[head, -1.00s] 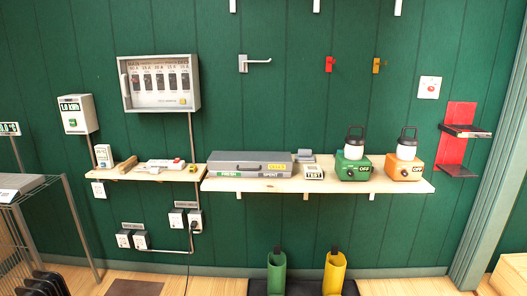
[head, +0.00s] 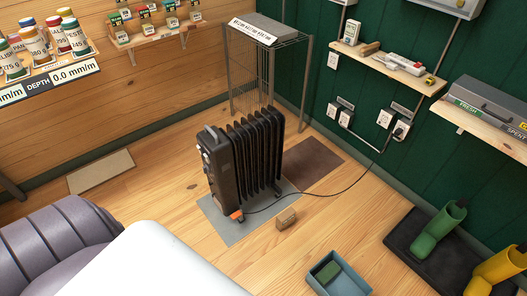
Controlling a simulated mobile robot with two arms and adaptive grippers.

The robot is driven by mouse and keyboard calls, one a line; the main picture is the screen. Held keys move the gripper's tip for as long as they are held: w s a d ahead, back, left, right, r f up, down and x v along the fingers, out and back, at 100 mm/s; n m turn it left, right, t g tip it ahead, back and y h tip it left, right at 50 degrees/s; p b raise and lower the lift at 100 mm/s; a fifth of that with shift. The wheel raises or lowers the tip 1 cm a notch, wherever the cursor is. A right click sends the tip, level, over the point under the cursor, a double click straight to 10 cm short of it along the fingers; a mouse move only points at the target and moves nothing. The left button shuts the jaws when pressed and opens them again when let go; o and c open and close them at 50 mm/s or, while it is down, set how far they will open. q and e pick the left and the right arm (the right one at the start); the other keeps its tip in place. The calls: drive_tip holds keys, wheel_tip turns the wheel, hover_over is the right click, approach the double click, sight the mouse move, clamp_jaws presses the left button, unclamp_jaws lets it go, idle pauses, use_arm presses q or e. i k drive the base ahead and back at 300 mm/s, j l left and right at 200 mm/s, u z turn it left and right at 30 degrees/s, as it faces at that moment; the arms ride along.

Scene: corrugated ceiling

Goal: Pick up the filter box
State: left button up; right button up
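No box has a label I can read as a filter box. A grey flat box (head: 276,27) with a white printed label lies on top of a wire rack at the back; its text is too small to read. A small brown box (head: 286,219) sits on the wood floor in front of the black heater. A grey case (head: 490,100) marked FRESH and SPENT lies on the wall shelf at the right, cut off by the picture edge.
A black oil heater (head: 240,160) stands on a grey mat, its cable running to a wall socket. A blue tray (head: 345,282) holds a green item. Boots (head: 438,232) stand on a dark mat at the right.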

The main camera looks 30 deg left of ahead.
sight(284, 220)
drive_tip(key=u, duration=0.8)
